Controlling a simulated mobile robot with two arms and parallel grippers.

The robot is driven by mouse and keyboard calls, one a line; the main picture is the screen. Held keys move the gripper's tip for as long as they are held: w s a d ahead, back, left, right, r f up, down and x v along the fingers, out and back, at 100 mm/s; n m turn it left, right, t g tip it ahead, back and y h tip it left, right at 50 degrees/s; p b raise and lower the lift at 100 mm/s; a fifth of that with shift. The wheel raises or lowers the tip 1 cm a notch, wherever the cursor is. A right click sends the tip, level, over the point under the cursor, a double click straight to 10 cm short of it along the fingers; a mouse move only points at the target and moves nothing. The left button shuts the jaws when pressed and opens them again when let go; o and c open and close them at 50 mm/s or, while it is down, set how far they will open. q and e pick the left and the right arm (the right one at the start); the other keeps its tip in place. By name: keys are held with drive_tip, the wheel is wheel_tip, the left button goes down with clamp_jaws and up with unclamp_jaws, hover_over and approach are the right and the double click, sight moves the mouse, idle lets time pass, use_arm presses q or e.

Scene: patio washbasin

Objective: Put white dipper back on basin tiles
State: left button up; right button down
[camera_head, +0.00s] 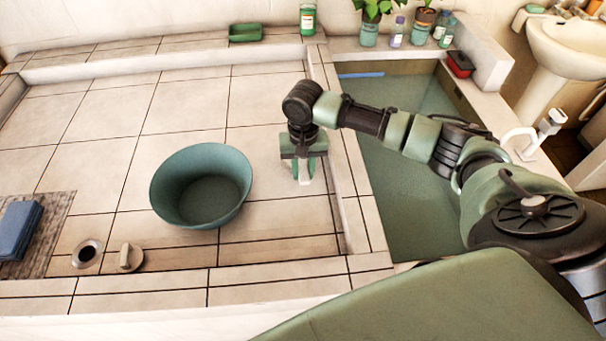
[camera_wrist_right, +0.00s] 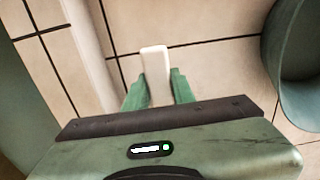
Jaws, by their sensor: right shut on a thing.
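My right gripper (camera_head: 304,172) points down over the basin tiles (camera_head: 284,217), close to the basin's right wall. It is shut on a narrow white piece, which I take to be part of the white dipper (camera_wrist_right: 154,55). In the right wrist view the white piece sticks out past the two green fingers (camera_wrist_right: 158,90). The rest of the dipper is hidden. I cannot tell whether it touches the tiles. My left gripper is not in view.
A green bowl (camera_head: 183,216) stands on the tiles left of the gripper. A drain hole (camera_head: 87,253) and a stopper (camera_head: 131,258) are at the front left. A water-filled trough (camera_head: 395,220) lies to the right. Tiles at the back left are clear.

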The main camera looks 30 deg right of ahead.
drive_tip(key=shift+f, duration=1.1)
drive_tip(key=c, duration=1.2)
unclamp_jaws()
drive_tip(key=shift+f, duration=0.15)
drive_tip(key=shift+o, duration=0.2)
wheel_tip(320, 180, up, 12)
drive_tip(key=shift+r, duration=0.2)
